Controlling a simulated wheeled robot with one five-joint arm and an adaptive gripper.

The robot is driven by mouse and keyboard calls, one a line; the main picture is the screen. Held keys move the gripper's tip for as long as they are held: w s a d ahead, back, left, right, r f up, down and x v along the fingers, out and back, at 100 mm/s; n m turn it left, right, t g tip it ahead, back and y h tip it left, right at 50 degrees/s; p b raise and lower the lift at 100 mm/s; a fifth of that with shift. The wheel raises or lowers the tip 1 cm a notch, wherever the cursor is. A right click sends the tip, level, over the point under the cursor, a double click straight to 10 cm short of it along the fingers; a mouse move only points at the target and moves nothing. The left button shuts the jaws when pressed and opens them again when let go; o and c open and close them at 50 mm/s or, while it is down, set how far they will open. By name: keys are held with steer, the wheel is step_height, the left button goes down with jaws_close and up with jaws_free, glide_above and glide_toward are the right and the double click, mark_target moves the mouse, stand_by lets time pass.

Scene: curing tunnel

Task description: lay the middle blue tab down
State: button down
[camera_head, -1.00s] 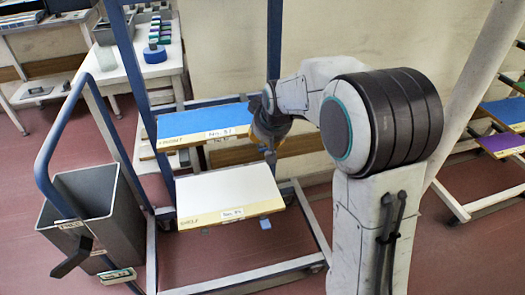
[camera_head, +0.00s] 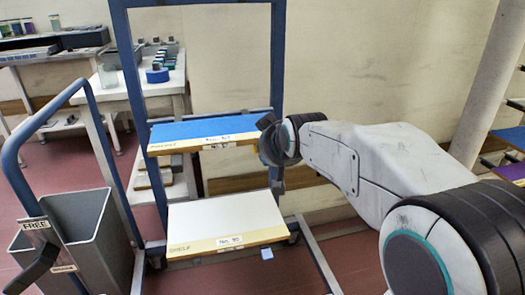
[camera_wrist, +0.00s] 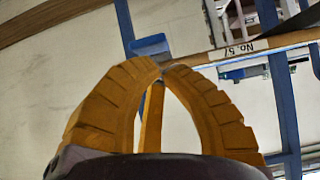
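A small blue tab (camera_wrist: 150,46) shows just beyond my fingertips in the wrist view, close to a blue upright. I cannot tell whether the fingers touch it. My gripper's yellow ribbed fingers (camera_wrist: 161,68) curve in and meet at the tips, with nothing seen between them. In the head view my gripper (camera_head: 268,150) is at the right end of the upper blue-topped shelf (camera_head: 200,128), and my wrist hides what is there. Another small blue tab (camera_head: 267,253) hangs below the right front of the lower white-topped shelf (camera_head: 222,217).
The shelves sit in a rack with blue uprights (camera_head: 276,60). A grey bin (camera_head: 90,230) and a blue handrail (camera_head: 12,160) with a "FREE" sign stand at left. A white bench (camera_head: 150,88) is behind. Another rack (camera_head: 515,140) is at the far right.

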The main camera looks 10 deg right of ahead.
steer(key=shift+s+f+b, duration=0.4)
steer(key=shift+s+b, duration=0.05)
steer(key=shift+b, duration=0.5)
steer(key=shift+r, duration=0.15)
steer(key=shift+r+p, duration=0.65)
steer(key=shift+p, duration=0.05)
steer(key=shift+s, duration=0.1)
